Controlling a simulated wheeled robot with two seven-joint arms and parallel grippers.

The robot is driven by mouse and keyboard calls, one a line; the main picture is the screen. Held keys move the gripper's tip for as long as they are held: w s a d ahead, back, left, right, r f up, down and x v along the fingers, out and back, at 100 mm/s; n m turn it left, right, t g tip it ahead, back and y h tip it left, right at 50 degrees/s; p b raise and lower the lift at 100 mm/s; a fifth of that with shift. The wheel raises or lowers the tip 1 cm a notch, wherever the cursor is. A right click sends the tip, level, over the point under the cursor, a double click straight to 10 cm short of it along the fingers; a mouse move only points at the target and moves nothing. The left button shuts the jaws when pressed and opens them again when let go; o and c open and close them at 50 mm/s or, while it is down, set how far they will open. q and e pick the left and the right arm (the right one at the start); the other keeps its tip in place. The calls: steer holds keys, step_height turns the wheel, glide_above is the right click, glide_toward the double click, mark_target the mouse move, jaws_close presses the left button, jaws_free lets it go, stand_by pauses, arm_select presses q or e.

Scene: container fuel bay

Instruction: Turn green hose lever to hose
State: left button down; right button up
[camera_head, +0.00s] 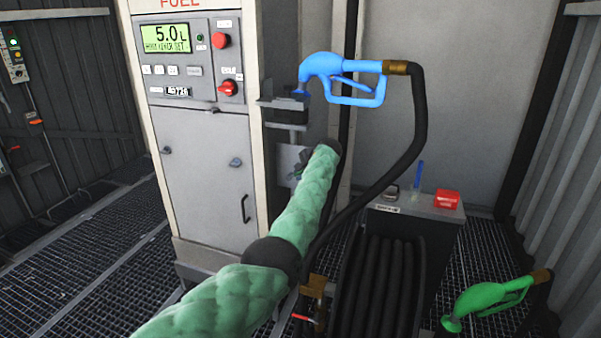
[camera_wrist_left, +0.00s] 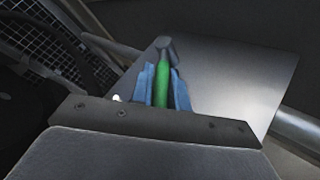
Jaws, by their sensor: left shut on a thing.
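The green hose lever (camera_wrist_left: 163,85) shows in the left wrist view as a green handle with a grey end. My left gripper (camera_wrist_left: 164,94) is shut on it, with a blue fingertip pad on each side. A grey metal plate (camera_wrist_left: 225,85) lies behind the lever. In the head view my left arm, in a green padded sleeve, reaches to the side of the fuel dispenser (camera_head: 208,160). The gripper is small there and partly hidden by the wrist, and the lever cannot be made out. My right gripper is not in view.
A blue nozzle (camera_head: 340,78) hangs beside the dispenser, its black hose (camera_head: 420,115) curving down close to my arm. A green nozzle (camera_head: 490,298) is at lower right. A grey cabinet (camera_head: 415,207) bears a red box (camera_head: 447,199). A brass valve (camera_head: 315,287) sits low beside my arm.

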arm_select(q)
steer(key=shift+r, duration=0.2)
steer(key=c, duration=1.3)
jaws_free()
steer(key=shift+c, duration=0.2)
